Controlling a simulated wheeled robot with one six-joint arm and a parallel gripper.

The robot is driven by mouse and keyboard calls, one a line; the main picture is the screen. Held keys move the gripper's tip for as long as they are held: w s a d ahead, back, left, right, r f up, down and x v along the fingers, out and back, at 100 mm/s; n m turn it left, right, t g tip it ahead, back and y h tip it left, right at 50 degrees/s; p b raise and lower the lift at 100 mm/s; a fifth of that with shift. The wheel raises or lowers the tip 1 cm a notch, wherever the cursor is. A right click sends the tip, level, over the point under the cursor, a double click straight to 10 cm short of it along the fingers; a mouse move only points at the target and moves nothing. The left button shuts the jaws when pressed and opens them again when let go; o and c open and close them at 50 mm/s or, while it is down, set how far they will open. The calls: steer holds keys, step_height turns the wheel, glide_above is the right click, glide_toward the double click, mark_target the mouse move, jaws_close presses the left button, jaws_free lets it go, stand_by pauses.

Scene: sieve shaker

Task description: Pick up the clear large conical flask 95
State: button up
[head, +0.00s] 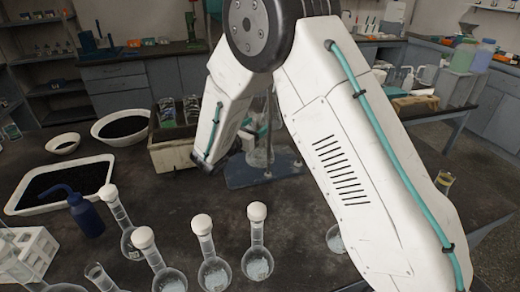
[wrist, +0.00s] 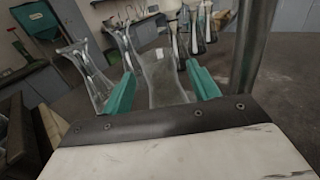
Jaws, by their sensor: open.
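A clear conical flask (wrist: 163,78) stands between the two teal fingers of my gripper (wrist: 162,92) in the wrist view. The fingers are open, one on each side of the flask. I cannot tell whether either finger touches it, and no number on it is readable. In the head view, a clear glass vessel (head: 259,156) shows low behind my arm, by a blue-grey stand base. My arm hides most of the gripper area there.
More clear flasks stand left of the gripped space (wrist: 88,75) and behind it (wrist: 200,35). A grey metal rod (wrist: 251,45) rises close on the right. In the head view, several stoppered round flasks (head: 214,272), a blue wash bottle (head: 86,215) and a wooden crate (head: 172,155) crowd the bench.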

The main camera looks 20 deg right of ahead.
steer(key=x, duration=0.3)
jaws_close()
steer(key=shift+r, duration=0.2)
